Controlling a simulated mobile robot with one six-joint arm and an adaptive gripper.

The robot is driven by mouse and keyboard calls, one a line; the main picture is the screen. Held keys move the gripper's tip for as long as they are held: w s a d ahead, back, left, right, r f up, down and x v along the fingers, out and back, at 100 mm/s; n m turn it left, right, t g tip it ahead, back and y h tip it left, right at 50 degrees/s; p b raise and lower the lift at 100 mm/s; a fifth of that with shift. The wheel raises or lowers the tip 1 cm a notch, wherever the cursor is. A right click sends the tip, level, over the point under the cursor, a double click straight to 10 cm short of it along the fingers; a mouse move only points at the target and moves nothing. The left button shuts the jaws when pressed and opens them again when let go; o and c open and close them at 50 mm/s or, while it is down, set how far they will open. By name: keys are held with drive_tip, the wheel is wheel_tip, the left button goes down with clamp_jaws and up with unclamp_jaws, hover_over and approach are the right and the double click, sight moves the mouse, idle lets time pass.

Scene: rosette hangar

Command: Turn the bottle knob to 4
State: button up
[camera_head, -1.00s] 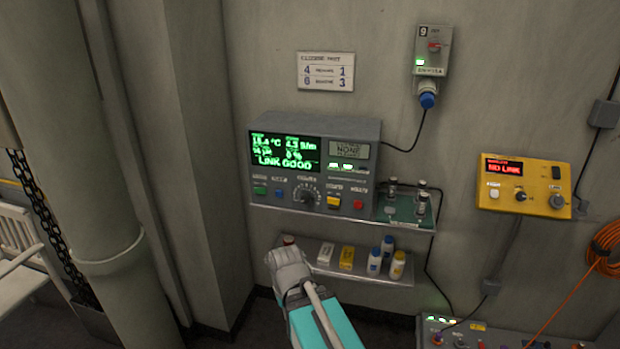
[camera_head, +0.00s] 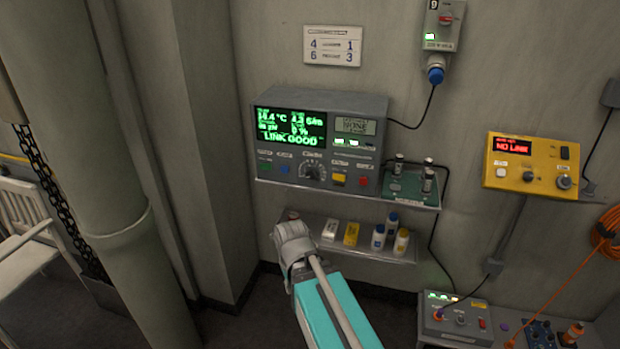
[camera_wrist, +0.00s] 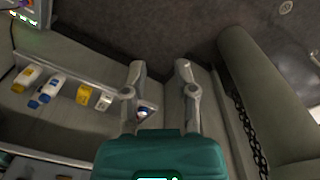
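A grey instrument (camera_head: 350,102) with a green screen reading LINK GOOD stands on the upper wall shelf. Its round dark dial knob (camera_head: 312,171) sits at the lower middle of its front, with a ring of marks too small to read. I cannot tell from its label whether this is the bottle knob. A small grey display (camera_head: 355,126) at its upper right appears to read NONE. My gripper (camera_head: 293,241) is below the instrument, at the lower shelf's left end, apart from the knob. In the wrist view my gripper (camera_wrist: 160,65) has its fingers spread and holds nothing.
The lower shelf (camera_head: 365,253) bears a white box, a yellow box and small bottles (camera_head: 378,237). Vials on a green board (camera_head: 410,186) stand right of the instrument. A yellow box (camera_head: 530,165) reading NO LINK hangs at right. A thick pipe (camera_head: 110,150) stands at left.

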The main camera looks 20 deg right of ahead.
drive_tip(key=o, duration=0.5)
drive_tip(key=w+d+f+h+b, duration=0.1)
drive_tip(key=w+d+f+n+h+b, duration=0.1)
drive_tip(key=d, duration=0.1)
drive_tip(key=shift+w+d+t, duration=0.15)
drive_tip(key=shift+w+t, duration=0.15)
drive_tip(key=shift+t, duration=0.1)
drive_tip(key=w+d+f+n+t+h+b, duration=0.1)
drive_tip(key=w+d+n+h+b, duration=0.15)
drive_tip(key=w+d, duration=0.2)
drive_tip(key=n+t+h+b, duration=0.9)
drive_tip(key=n+t+b, duration=0.8)
drive_tip(key=n, duration=0.7)
approach(310, 176)
drive_tip(key=s+a+g, duration=0.1)
drive_tip(key=s+a, duration=0.1)
drive_tip(key=s, duration=0.1)
drive_tip(key=shift+a+f+b, duration=0.2)
drive_tip(key=shift+f+b, duration=0.1)
drive_tip(key=shift+b, duration=0.15)
drive_tip(key=shift+w, duration=0.1)
drive_tip(key=shift+p+x, duration=2.65)
drive_tip(key=shift+x, duration=4.25)
drive_tip(key=shift+f, duration=0.15)
